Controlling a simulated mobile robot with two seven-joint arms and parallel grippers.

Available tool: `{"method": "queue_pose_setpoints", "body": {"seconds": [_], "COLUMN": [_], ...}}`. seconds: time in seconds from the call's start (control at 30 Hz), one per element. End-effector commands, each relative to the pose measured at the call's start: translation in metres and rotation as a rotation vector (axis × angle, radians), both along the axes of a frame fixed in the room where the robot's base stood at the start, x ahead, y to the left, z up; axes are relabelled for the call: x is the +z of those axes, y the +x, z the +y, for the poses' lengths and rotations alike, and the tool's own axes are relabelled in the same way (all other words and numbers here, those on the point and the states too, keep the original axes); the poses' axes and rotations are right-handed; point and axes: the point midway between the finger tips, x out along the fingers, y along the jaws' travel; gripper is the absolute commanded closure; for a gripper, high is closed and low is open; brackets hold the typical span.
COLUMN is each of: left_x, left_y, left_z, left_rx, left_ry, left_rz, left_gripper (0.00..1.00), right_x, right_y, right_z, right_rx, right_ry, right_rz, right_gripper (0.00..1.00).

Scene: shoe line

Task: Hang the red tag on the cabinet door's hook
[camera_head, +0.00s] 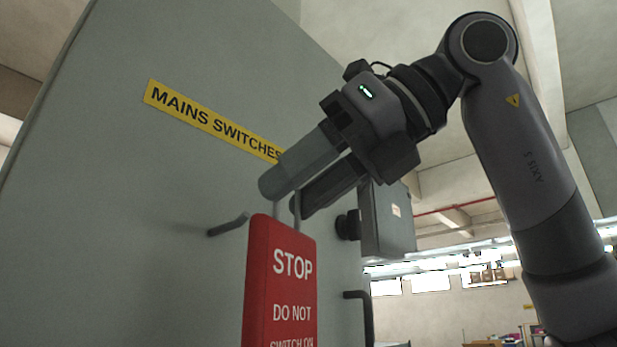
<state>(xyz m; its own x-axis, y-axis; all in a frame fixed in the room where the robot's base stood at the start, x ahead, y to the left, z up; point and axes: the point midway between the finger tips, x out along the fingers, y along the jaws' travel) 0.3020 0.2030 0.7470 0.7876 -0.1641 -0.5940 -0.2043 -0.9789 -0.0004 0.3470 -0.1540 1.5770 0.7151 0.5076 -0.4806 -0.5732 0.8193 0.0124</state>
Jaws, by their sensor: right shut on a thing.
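The red tag (283,276) hangs upright below my right gripper (284,194). It reads STOP, DO NOT SWITCH ON, and the lower edge of the picture cuts it off. My right gripper is shut on the tag's thin grey loop; the fingers cover the loop's top. The hook (228,226) is a dark bent peg on the grey cabinet door (130,230). It is just left of the tag's top corner, and its tip shows clear of the loop in this view. The depth between hook and loop is hard to tell. My left gripper is not in view.
A yellow MAINS SWITCHES label (210,120) is on the door, partly behind my right gripper's finger. A grey box (388,222) with a dark knob is right of the gripper. A black handle (362,312) is at lower right. Open hall space lies further right.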

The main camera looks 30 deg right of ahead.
Motion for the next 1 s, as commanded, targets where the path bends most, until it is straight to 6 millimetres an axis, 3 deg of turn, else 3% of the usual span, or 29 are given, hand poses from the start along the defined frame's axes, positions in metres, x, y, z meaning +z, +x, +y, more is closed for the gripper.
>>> {"method": "queue_pose_setpoints", "body": {"seconds": [1.0], "left_x": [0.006], "left_y": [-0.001], "left_z": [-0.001], "left_rx": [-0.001], "left_ry": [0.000], "left_rz": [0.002], "left_gripper": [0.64], "right_x": [-0.005], "right_y": [0.058], "right_z": [0.021], "right_rx": [-0.001], "right_ry": [0.000], "right_rz": [0.000], "right_gripper": [0.86]}}
